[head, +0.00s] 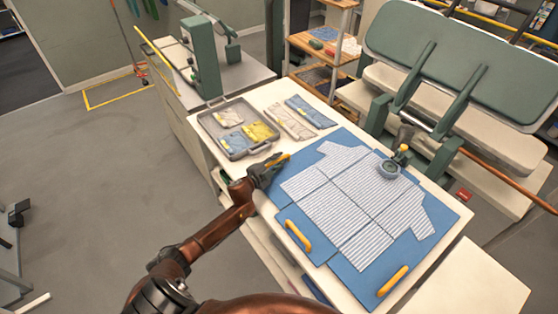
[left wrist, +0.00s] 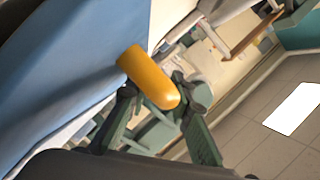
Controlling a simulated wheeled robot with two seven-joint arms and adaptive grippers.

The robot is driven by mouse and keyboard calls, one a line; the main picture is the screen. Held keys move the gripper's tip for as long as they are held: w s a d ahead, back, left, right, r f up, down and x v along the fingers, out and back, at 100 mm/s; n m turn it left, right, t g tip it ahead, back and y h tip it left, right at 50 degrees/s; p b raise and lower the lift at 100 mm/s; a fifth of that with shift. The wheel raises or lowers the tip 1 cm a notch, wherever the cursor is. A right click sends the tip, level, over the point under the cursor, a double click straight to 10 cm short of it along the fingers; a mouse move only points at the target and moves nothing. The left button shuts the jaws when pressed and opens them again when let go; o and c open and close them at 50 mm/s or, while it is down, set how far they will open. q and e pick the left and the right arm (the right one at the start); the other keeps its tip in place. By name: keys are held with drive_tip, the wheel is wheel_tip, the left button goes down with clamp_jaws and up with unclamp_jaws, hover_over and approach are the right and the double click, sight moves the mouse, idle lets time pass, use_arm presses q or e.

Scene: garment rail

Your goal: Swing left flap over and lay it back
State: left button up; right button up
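A blue folding board (head: 335,254) lies on the white table with a blue-and-white striped garment (head: 345,205) spread flat on it. Yellow handles stand at its edges, including a near left one (head: 298,236) and a near right one (head: 393,281). My left gripper (head: 270,168) is at the board's far left edge, at another yellow handle (head: 284,159). In the left wrist view this handle (left wrist: 148,75) fills the space between the fingertips, which look closed on it. The blue board surface (left wrist: 70,55) shows beside it. My right gripper is not in view.
A grey tray (head: 236,153) of small packets and folded cloths (head: 310,111) lie beyond the board. A large green press (head: 455,60) stands behind.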

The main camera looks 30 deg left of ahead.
use_arm(q)
clamp_jaws()
drive_tip(key=shift+d, duration=0.1)
idle(0.5)
